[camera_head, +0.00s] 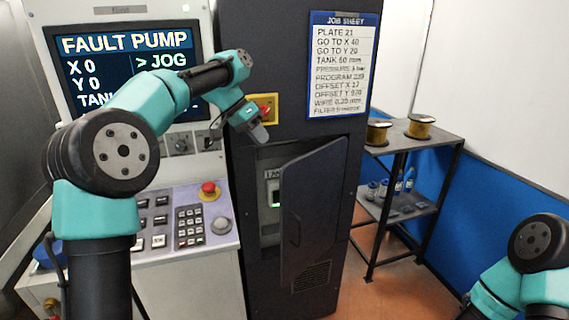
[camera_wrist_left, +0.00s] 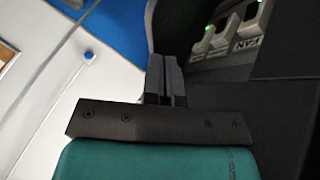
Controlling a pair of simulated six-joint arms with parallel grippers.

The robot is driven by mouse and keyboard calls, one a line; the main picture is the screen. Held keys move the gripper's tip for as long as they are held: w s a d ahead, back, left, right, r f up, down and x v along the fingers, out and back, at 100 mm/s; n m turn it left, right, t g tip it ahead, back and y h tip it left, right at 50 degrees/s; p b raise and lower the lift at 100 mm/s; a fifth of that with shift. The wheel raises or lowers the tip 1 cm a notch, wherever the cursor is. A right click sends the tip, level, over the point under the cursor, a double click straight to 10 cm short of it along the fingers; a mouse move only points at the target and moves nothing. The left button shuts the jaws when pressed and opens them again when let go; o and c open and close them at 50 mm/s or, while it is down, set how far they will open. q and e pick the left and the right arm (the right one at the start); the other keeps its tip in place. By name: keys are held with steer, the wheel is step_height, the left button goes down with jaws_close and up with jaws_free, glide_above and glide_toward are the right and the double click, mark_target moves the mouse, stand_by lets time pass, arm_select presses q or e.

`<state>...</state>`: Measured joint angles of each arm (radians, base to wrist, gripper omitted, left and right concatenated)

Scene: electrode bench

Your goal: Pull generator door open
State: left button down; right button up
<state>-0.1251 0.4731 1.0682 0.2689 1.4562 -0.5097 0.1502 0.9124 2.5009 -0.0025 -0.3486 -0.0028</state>
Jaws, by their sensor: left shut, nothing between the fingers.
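The dark generator door (camera_head: 313,212) stands ajar on the front of the dark cabinet (camera_head: 290,60), swung out from the opening. My left gripper (camera_head: 261,134) is shut and empty, above the door's upper left corner and apart from the handle. In the left wrist view its fingers (camera_wrist_left: 167,78) are together, with pale switches (camera_wrist_left: 222,40) beyond. My right gripper is out of view.
A yellow switch plate (camera_head: 264,108) is close to my left gripper. A console (camera_head: 180,222) with a red button stands at left. A shelf cart (camera_head: 405,140) with wire spools stands at right. Open floor lies before the cart.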

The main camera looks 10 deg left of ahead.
arm_select(q)
steer(key=shift+d+f, duration=0.1)
steer(key=x, duration=0.9)
steer(key=shift+d+f, duration=0.25)
steer(key=shift+f, duration=0.05)
steer(key=shift+d, duration=0.15)
